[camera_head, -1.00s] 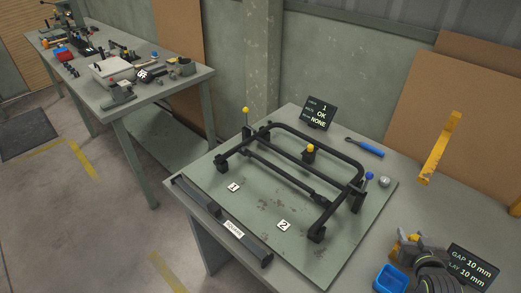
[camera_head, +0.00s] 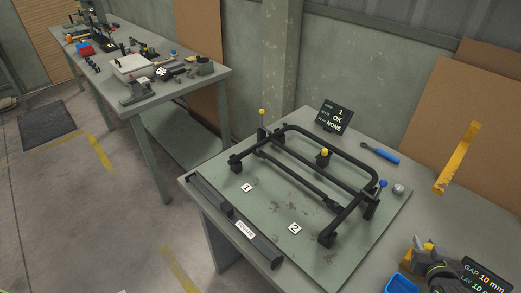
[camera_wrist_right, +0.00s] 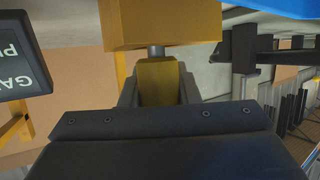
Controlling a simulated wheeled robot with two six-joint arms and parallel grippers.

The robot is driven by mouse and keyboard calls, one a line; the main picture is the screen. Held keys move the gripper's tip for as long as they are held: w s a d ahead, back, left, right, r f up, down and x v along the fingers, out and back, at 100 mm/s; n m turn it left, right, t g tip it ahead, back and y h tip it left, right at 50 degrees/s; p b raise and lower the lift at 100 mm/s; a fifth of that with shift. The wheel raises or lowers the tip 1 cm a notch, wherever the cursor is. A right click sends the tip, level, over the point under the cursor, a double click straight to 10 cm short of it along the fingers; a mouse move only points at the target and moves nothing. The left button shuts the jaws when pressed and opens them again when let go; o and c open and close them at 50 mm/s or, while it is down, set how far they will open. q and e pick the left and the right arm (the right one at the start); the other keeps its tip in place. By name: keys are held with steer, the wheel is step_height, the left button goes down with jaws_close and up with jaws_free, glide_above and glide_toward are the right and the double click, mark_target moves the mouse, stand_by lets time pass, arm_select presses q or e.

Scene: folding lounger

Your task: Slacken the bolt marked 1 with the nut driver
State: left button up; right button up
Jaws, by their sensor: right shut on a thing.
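A black tubular lounger frame (camera_head: 310,166) lies on a green-grey board (camera_head: 285,215) on the bench. White tags marked 1 (camera_head: 247,188) and 2 (camera_head: 295,229) lie on the board by its near side; I cannot make out which bolt tag 1 marks. A blue-handled tool (camera_head: 381,153) lies behind the frame; I cannot tell if it is the nut driver. My right gripper (camera_head: 428,252), at the bottom right, is shut on a yellow thing. In the right wrist view this is a yellow block (camera_wrist_right: 160,24) with a short metal shaft, close between the fingers (camera_wrist_right: 158,85). My left gripper is out of view.
A dark sign (camera_head: 336,116) reading 1, OK, NONE stands behind the frame. A blue bin (camera_head: 402,285) and a GAP 10 mm display (camera_head: 485,275) are near my right gripper. A dark bar (camera_head: 235,222) edges the board.

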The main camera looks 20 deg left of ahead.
steer(key=shift+r+p, duration=1.95)
steer(key=shift+r, duration=0.2)
